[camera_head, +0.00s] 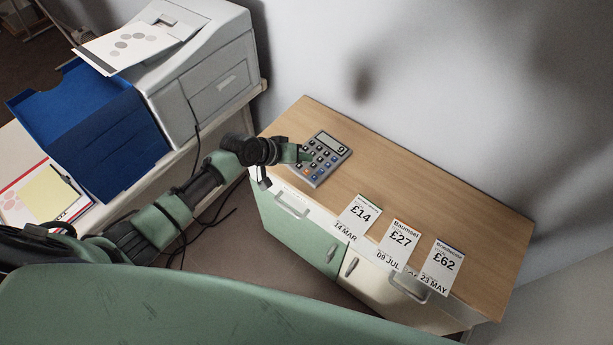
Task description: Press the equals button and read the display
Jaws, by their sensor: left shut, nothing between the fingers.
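A grey calculator (321,178) lies on the wooden top of the cabinet (420,195), near its left end. Its display (329,143) shows a single digit at the right end that looks like a 9. Its keys are dark, blue and orange, and their labels are too small to read, so I cannot tell which is the equals button. My left gripper (303,153) is shut and empty. Its fingertips are over the left edge of the calculator and cover some keys there. I cannot tell whether they touch a key. My right gripper is not in view.
A printer (205,75), a blue tray (95,130) and a clipboard (45,195) are on the left.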

